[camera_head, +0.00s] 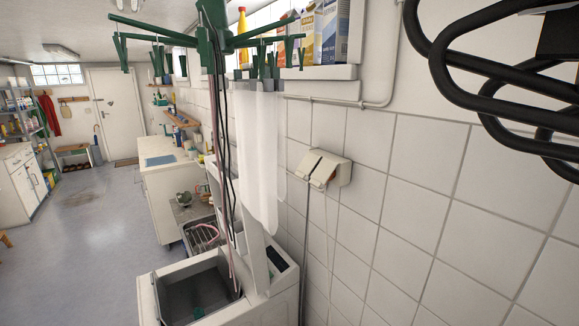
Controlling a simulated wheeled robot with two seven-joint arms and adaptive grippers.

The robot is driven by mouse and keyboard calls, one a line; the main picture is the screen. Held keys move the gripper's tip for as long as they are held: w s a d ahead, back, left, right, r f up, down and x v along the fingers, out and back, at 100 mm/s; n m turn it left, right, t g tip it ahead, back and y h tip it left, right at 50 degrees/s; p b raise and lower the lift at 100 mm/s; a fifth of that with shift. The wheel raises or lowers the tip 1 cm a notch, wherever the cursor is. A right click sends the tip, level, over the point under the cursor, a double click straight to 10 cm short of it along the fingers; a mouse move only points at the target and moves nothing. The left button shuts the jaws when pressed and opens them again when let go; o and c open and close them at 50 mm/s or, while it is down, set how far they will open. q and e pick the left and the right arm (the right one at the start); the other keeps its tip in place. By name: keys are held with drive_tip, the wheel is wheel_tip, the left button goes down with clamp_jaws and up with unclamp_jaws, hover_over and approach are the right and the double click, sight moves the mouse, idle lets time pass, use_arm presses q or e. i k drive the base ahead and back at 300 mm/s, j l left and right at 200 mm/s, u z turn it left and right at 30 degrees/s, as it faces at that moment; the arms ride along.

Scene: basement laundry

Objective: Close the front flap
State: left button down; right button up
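A cream double wall socket box (342,172) is mounted on the tiled wall right of the middle. Its two flaps (324,169) face left toward the room, with a dark gap between them; how far each stands open is too small to tell. A dark cord and a thin pale cord run down the wall below it. A white machine (277,311) stands at the bottom with its top open and a grey interior (188,290) showing. An upright white panel rises behind that opening. Neither of my grippers is in view.
A green hanging clip dryer (240,42) with a white cloth (262,150) hangs left of the socket box. Thick black loops (490,75) fill the upper right. A shelf (300,84) holds cartons. The floor (85,250) at left is open.

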sight(162, 309)
drive_tip(key=i+j, duration=0.15)
drive_tip(key=j, duration=0.15)
drive_tip(key=i+j, duration=0.1)
drive_tip(key=j, duration=0.25)
drive_tip(key=i+j, duration=0.15)
drive_tip(key=j, duration=0.15)
drive_tip(key=i+j+z, duration=0.1)
drive_tip(key=j, duration=0.2)
drive_tip(key=i+j, duration=0.15)
drive_tip(key=j, duration=0.2)
